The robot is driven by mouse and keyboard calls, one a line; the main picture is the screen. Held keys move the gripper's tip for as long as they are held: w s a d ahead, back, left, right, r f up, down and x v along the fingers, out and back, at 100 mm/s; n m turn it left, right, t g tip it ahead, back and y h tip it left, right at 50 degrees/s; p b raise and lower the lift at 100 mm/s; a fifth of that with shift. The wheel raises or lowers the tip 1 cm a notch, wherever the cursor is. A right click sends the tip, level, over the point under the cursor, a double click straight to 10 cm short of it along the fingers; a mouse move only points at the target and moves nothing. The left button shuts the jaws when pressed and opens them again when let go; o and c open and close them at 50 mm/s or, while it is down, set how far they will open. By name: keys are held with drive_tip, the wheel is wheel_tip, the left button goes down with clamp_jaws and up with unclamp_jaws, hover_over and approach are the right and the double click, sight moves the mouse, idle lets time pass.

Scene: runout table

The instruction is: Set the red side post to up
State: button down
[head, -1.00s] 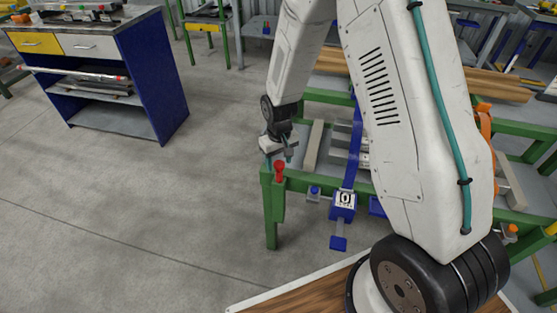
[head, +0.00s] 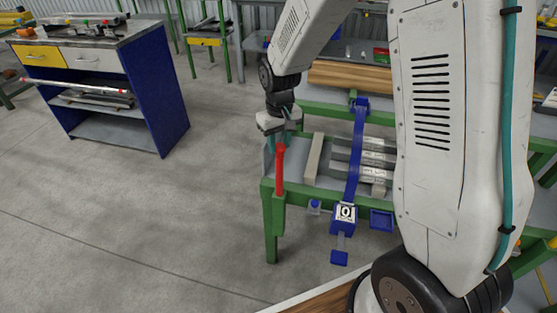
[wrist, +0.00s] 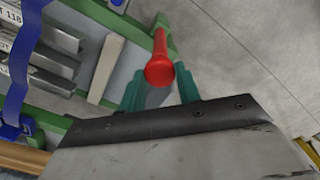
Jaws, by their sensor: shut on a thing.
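The red side post (head: 280,168) stands upright at the front left corner of the green-framed runout table (head: 335,198). It rises well above the table's edge. My gripper (head: 282,143) is at its top, pointing down, with its teal fingers at the post's upper end. In the wrist view the post's round red head (wrist: 159,73) sits between the two teal fingers of my gripper (wrist: 160,95), which are shut on it.
A blue strap (head: 357,150) with a blue block marked 0 (head: 344,217) crosses the table right of the post. A blue workbench (head: 165,95) stands at the left. The floor between is clear.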

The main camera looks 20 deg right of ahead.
wheel_tip(320, 180, up, 7)
drive_tip(key=shift+f, duration=0.15)
drive_tip(key=c, duration=1)
unclamp_jaws()
wheel_tip(320, 180, up, 8)
drive_tip(key=shift+f, duration=0.1)
